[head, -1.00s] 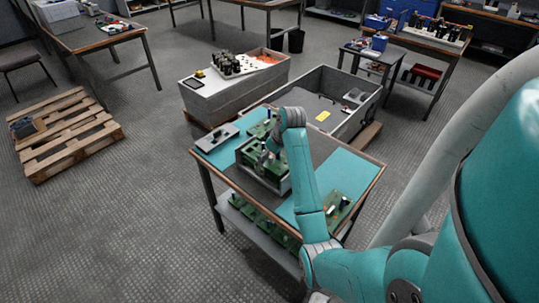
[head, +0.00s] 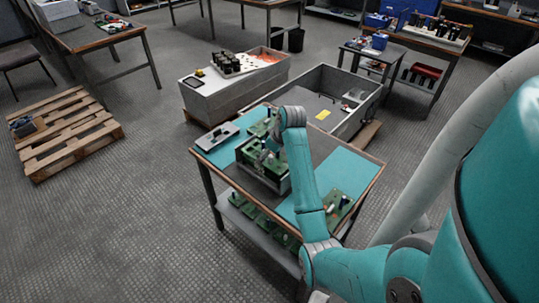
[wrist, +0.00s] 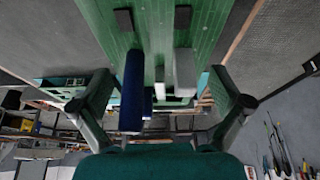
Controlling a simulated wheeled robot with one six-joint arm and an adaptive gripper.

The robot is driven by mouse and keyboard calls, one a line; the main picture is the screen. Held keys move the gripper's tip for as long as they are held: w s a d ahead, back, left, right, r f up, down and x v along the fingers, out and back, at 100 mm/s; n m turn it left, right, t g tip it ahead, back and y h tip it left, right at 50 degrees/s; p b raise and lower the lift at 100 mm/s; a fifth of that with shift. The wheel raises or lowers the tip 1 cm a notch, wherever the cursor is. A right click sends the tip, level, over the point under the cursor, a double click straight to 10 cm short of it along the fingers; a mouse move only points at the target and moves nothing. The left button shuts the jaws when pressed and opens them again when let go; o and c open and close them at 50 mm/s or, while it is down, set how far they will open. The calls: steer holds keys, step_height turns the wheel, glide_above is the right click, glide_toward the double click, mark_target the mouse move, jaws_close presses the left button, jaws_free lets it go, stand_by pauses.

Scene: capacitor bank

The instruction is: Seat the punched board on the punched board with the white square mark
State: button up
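My gripper (head: 268,154) is low over a grey open tray (head: 281,185) on the teal-topped cart. In the wrist view its fingers (wrist: 163,88) are at both sides of a green punched board (wrist: 150,25), apparently holding its edges. That board carries a blue part, a grey block and dark pads, and shows in the head view (head: 249,152) above the tray rim. Another green board with a white and dark part (head: 339,203) lies at the cart's right, and one more (head: 260,127) lies at the back. I cannot make out the white square mark on any board.
A grey device (head: 216,137) lies on the cart's left corner. Several green boards (head: 258,221) are on the lower shelf. A large grey bin (head: 345,127) and a crate with black capacitors (head: 225,98) stand behind the cart. Teal mat (head: 343,167) is bare at the right.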

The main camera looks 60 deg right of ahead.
steer(key=shift+v, duration=3.75)
steer(key=shift+s+a+f, duration=0.1)
steer(key=shift+s+a, duration=0.05)
